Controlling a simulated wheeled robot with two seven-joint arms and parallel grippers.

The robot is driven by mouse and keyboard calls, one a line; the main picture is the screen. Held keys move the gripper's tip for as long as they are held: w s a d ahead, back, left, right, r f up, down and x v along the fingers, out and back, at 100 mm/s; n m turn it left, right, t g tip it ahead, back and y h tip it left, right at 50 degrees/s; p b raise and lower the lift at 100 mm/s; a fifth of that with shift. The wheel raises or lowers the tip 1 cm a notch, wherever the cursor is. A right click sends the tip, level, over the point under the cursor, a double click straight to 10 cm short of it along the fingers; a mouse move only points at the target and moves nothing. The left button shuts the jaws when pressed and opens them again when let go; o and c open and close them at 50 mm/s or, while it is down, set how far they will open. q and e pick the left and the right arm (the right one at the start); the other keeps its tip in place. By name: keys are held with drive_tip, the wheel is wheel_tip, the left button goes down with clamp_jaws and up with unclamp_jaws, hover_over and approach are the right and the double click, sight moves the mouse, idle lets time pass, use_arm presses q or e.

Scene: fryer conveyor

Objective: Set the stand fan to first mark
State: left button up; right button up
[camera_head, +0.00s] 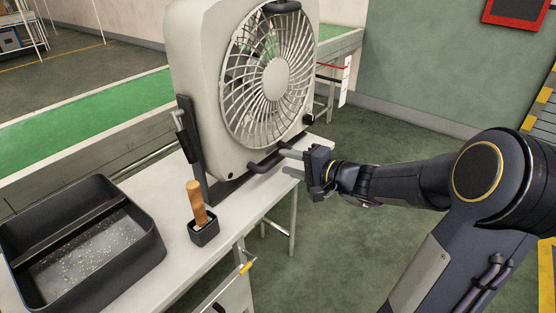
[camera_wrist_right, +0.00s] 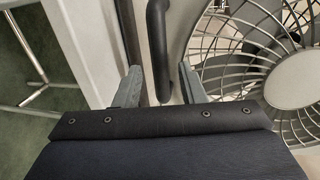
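The stand fan (camera_head: 205,85) is a large off-white box fan with a round grille, standing upright on the white table; its grille (camera_wrist_right: 272,60) also shows in the right wrist view. A small black knob (camera_head: 307,119) is on the lower right of its front. A black bar handle (camera_head: 265,163) sticks out at its lower front. My right gripper (camera_head: 292,162) is open just right of this handle, below the knob. In the right wrist view, my right gripper (camera_wrist_right: 161,88) has its fingers spread, with a black bar (camera_wrist_right: 157,50) between them in the picture; contact cannot be told. My left gripper is out of view.
A black tray (camera_head: 150,250) and a small black holder (camera_head: 204,234) with a wooden-handled tool (camera_head: 196,202) sit on the white table (camera_head: 175,275) left of the fan. A green conveyor (camera_head: 90,122) runs behind. The floor right of the table is clear.

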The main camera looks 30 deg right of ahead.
sight(280, 160)
drive_tip(key=shift+x, duration=2.2)
clamp_jaws()
drive_tip(key=shift+f, duration=0.15)
